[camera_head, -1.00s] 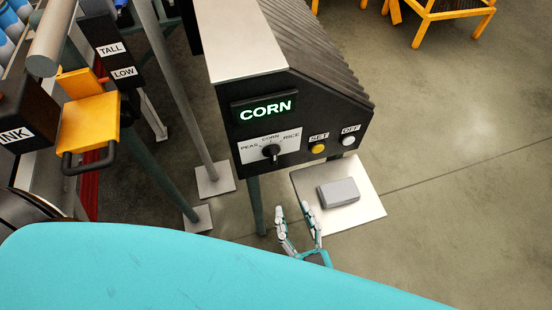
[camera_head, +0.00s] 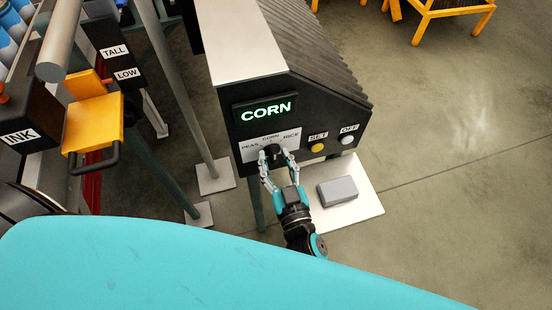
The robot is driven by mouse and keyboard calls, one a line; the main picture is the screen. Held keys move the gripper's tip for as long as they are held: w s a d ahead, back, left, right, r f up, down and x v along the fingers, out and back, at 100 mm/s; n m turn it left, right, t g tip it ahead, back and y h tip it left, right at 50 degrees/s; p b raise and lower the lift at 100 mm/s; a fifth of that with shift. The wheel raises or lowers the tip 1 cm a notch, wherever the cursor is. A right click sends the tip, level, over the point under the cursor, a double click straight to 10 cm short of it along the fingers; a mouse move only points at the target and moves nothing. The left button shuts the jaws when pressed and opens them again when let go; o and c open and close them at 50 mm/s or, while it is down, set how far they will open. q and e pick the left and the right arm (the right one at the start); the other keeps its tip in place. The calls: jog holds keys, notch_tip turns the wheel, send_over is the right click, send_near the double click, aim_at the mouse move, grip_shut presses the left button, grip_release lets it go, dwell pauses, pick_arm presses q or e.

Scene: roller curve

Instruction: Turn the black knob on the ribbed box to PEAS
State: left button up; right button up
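The ribbed box (camera_head: 310,80) is black with a pale top and a lit green display (camera_head: 267,110) reading CORN. Below the display is a white dial plate (camera_head: 253,151) marked PEAS, CORN and RICE. The black knob (camera_head: 271,151) sits on this plate under the CORN mark, partly hidden by my fingers. My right gripper (camera_head: 282,164) is in front of the plate with its two fingers apart, one on each side of the knob. I cannot tell whether the fingers touch it. My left gripper is not in view.
To the right of the dial are a yellow SET button (camera_head: 317,148) and a white OFF button (camera_head: 348,140). A grey block (camera_head: 338,190) lies on a pale plate below. A yellow bracket (camera_head: 92,122) with a black handle stands at left.

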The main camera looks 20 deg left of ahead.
jog(key=shift+c, duration=0.4)
grip_shut()
jog(key=shift+n, duration=0.4)
jog(key=n, duration=0.3)
jog(key=shift+s+n, duration=0.1)
jog(key=shift+n, duration=0.2)
jog(key=shift+a+f+n, duration=0.1)
jog(key=shift+n, duration=2.1)
jog(key=shift+o, duration=0.4)
grip_release()
